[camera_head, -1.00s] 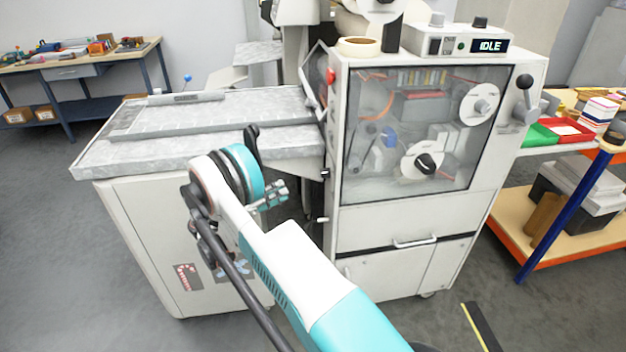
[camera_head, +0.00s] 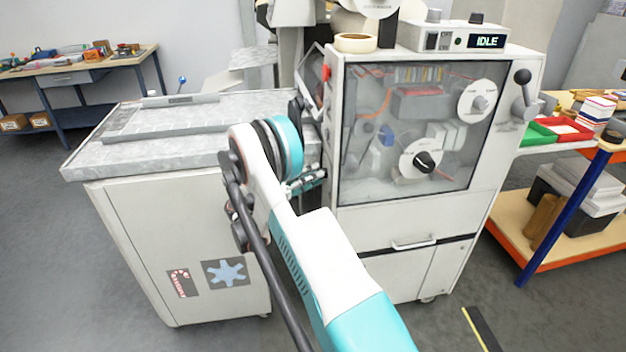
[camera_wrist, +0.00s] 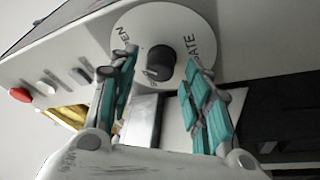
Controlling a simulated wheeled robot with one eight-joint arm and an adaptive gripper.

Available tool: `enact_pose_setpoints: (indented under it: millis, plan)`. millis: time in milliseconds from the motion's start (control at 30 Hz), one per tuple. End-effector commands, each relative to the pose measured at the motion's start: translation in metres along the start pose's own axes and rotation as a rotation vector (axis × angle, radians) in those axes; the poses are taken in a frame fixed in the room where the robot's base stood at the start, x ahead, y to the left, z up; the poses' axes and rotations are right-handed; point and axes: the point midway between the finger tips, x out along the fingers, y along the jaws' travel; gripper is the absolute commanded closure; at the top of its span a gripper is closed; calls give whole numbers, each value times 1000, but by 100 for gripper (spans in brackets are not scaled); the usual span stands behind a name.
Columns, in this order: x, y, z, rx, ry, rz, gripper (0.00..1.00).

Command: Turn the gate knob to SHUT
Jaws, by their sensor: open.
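The gate knob (camera_wrist: 161,60) is a dark round knob on a white round dial plate (camera_wrist: 150,22) in the wrist view. Letters ending in "EN" show on the plate's left and "ATE" on its right; the rest is hidden or unclear. I cannot tell where the knob points. My gripper (camera_wrist: 166,72) is open, with one teal-padded finger on each side of the knob and a gap visible on both sides. In the head view my gripper (camera_head: 307,180) is at the left side of the white machine (camera_head: 400,220); I cannot make out the gate knob there.
In the wrist view a red button (camera_wrist: 20,95) and several small switches line the panel left of the dial. The grey-topped bench (camera_head: 120,160) adjoins the machine on the left. The machine's display (camera_head: 487,41) reads IDLE. A shelf cart (camera_head: 560,215) stands on the right.

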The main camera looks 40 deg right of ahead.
Motion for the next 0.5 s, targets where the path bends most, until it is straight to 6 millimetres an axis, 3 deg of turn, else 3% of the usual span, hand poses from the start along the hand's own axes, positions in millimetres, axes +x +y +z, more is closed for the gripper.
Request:
enact_pose_setpoints:
  millis: [367,500]
  plan:
    - [5,0,0,0,1,0,57]
    - [5,0,0,0,0,0,89]
